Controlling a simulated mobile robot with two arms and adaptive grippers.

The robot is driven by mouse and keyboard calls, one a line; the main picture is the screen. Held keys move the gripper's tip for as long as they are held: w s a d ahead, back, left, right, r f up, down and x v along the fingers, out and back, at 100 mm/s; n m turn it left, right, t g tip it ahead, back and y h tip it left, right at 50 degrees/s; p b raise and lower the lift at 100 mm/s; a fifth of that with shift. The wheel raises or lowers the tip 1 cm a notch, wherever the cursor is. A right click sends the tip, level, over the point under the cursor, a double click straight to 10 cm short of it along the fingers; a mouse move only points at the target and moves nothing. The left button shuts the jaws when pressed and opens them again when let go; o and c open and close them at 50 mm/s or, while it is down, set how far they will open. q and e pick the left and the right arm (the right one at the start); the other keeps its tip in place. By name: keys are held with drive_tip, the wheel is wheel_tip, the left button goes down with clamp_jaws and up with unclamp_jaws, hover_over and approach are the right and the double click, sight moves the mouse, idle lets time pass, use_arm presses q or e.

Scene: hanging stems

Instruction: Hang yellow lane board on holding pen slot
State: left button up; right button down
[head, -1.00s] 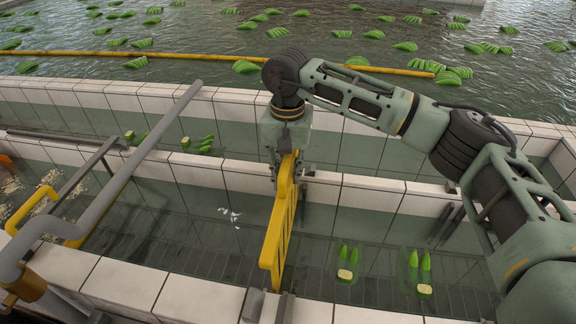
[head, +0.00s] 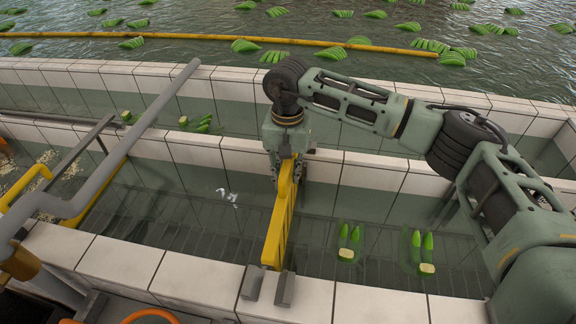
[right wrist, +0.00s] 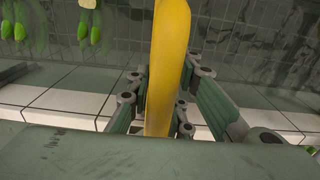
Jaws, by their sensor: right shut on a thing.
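The yellow lane board (head: 280,220) is a long panel held on edge across the water channel. My right gripper (head: 287,172) is shut on its far end, near the channel's far wall. The board's near end is beside two grey brackets (head: 250,283) (head: 285,288) on the near wall, which look like a slot. I cannot tell whether it touches or sits between them. The right wrist view shows the yellow board (right wrist: 168,65) between the fingers (right wrist: 158,105). My gripper hides the wall behind it. My left gripper is not in view.
Green banana pieces (head: 349,240) (head: 423,250) are in the channel right of the board. White-tiled walls (head: 120,268) edge the channel. A grey pipe (head: 125,165) crosses at left. A yellow boom (head: 200,40) floats in the pool behind, among several green bunches.

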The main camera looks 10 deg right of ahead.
wheel_tip(320, 180, down, 8)
drive_tip(key=b, duration=0.4)
drive_tip(key=shift+f, duration=0.15)
drive_tip(key=shift+f+b, duration=0.45)
drive_tip(key=shift+b, duration=0.25)
idle(0.7)
drive_tip(key=c, duration=1.5)
unclamp_jaws()
drive_tip(key=shift+o, duration=0.3)
drive_tip(key=shift+f, duration=0.1)
drive_tip(key=o, duration=1.3)
